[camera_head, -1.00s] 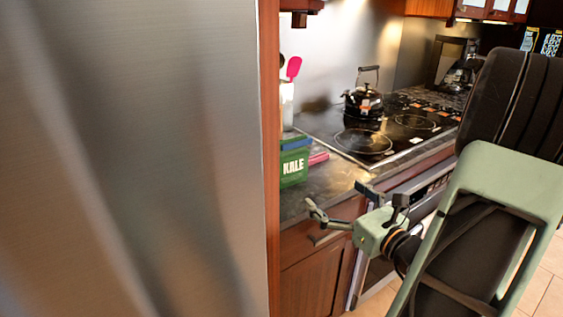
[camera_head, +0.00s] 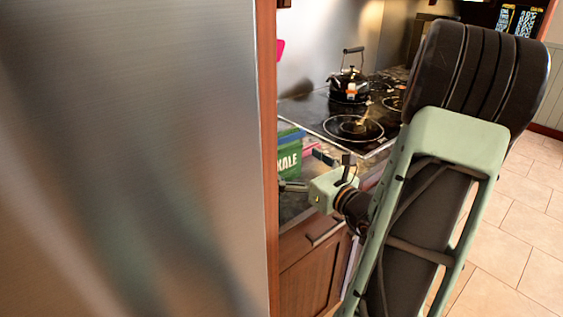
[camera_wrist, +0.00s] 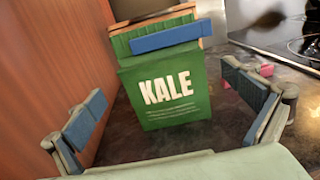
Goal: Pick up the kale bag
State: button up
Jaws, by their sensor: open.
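The kale bag (camera_wrist: 165,95) is a green upright box-like bag with white "KALE" lettering and a blue strip on top. It stands on the dark counter, centred ahead of my gripper in the wrist view. In the head view the kale bag (camera_head: 288,158) is partly hidden by the tall steel panel's edge and my gripper. My gripper (camera_wrist: 168,112) is open, one blue-padded finger toward each side of the bag. I see no contact between the fingers and the bag. In the head view my gripper's fingertips are partly hidden.
A wooden panel (camera_wrist: 50,70) stands close left of the bag. The steel panel (camera_head: 130,160) fills the head view's left. A pink object (camera_wrist: 265,69) lies right of the bag. A black kettle (camera_head: 349,86) sits on the stove (camera_head: 310,113) beyond.

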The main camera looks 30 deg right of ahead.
aim_at(288, 155)
jog(key=w, duration=0.5)
jog(key=shift+w, duration=0.1)
jog(key=c, duration=1.6)
jog(key=shift+r, duration=0.1)
notch_tip(288, 155, up, 10)
jog(key=shift+p, duration=0.95)
